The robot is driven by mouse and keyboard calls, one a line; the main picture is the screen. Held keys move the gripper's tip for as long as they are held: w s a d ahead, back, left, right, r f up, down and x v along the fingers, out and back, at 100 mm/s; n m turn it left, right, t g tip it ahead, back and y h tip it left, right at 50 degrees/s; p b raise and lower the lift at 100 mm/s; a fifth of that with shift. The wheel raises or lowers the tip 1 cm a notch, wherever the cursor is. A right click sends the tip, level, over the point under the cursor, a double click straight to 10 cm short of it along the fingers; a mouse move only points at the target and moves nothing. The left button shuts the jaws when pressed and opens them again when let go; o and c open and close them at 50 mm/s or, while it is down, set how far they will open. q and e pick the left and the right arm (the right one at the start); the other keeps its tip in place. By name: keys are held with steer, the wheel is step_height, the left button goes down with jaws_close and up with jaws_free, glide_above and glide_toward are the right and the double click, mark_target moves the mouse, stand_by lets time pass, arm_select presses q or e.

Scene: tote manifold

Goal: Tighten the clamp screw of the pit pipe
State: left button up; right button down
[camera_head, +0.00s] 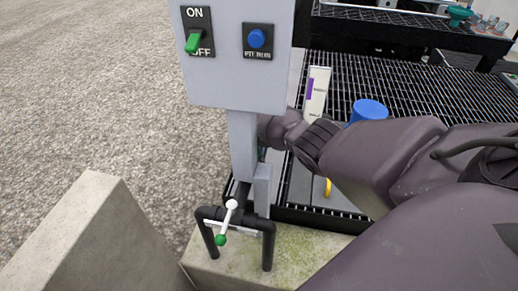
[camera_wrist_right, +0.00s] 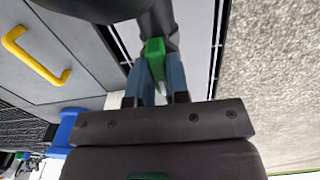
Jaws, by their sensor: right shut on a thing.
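In the right wrist view, my right gripper (camera_wrist_right: 156,66) has its blue fingers shut on a green piece (camera_wrist_right: 155,48), which looks like a clamp screw's handle. A dark pipe-like part (camera_wrist_right: 158,18) is right beyond the green piece. In the head view, my right arm (camera_head: 380,160) reaches in from the right to behind the grey post (camera_head: 243,150). The post and arm hide the right fingers and the green piece there. My left gripper is not in view.
A grey box with a green ON/OFF switch (camera_head: 195,42) and a blue button (camera_head: 257,39) tops the post. A white lever with a green knob (camera_head: 221,240) is on a black pipe frame (camera_head: 268,245). A blue cylinder (camera_head: 370,109) and concrete block (camera_head: 95,235) stand nearby.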

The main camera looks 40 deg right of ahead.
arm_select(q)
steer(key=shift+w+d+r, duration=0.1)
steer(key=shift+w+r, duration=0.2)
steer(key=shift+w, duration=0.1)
arm_select(e)
steer(key=shift+s, duration=0.1)
steer(key=c, duration=1.1)
jaws_free()
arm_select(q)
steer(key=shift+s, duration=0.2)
arm_select(e)
steer(key=shift+r, duration=0.1)
steer(key=shift+r, duration=0.4)
step_height(320, 180, up, 8)
steer(key=p, duration=0.4)
steer(key=shift+r, duration=0.25)
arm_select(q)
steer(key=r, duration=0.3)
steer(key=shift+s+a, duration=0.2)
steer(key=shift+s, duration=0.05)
arm_select(e)
steer(key=shift+r, duration=0.6)
